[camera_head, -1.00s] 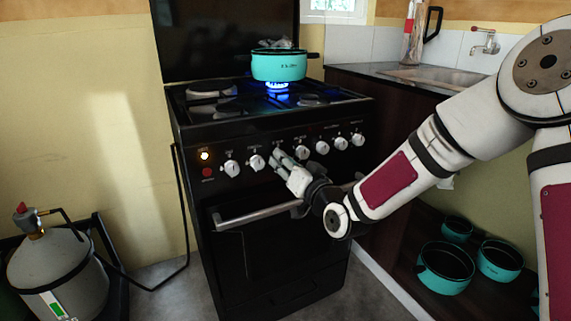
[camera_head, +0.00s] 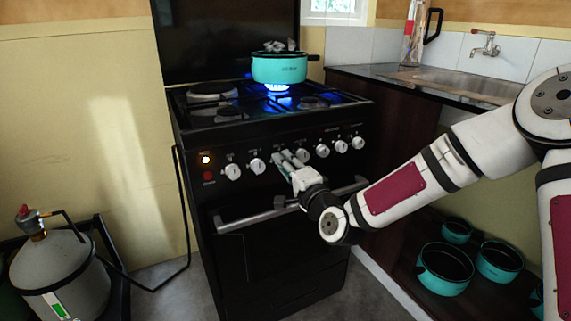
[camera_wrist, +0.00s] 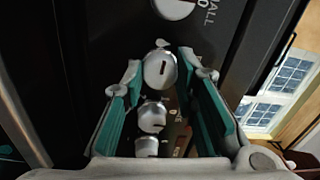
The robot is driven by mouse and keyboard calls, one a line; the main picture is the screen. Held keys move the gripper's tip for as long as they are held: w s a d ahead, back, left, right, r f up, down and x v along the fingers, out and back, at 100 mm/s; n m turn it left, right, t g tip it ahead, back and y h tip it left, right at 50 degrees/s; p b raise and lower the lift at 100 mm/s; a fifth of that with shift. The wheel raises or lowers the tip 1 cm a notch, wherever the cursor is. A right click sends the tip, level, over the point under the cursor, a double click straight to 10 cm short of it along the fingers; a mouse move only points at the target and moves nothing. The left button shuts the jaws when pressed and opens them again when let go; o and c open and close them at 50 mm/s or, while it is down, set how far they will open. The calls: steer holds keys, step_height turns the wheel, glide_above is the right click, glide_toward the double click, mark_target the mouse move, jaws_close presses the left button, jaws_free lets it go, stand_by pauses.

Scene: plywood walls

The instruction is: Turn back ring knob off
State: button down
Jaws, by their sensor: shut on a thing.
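The black stove (camera_head: 225,190) has a row of silver-white knobs along its front panel. My gripper (camera_head: 284,157) is at the middle of this row, between a knob on its left (camera_head: 257,165) and a knob on its right (camera_head: 302,156). In the wrist view, the two teal-padded fingers (camera_wrist: 160,68) are shut on a round knob with a dark slot (camera_wrist: 160,72). In the head view my fingers hide that knob. Its label cannot be read. A blue flame (camera_head: 277,87) burns under the teal pot (camera_head: 279,69) on a rear burner.
The oven handle (camera_head: 245,218) runs just below my gripper. A gas cylinder (camera_head: 60,275) stands at the lower left. Several teal pots, one of them large (camera_head: 445,268), sit under the counter at right.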

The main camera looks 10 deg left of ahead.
steer(key=shift+m+h+p, duration=0.3)
steer(key=shift+m+p, duration=2.05)
steer(key=shift+m, duration=6.65)
steer(key=c, duration=1.3)
jaws_free()
steer(key=shift+s, duration=0.1)
steer(key=v, duration=1.2)
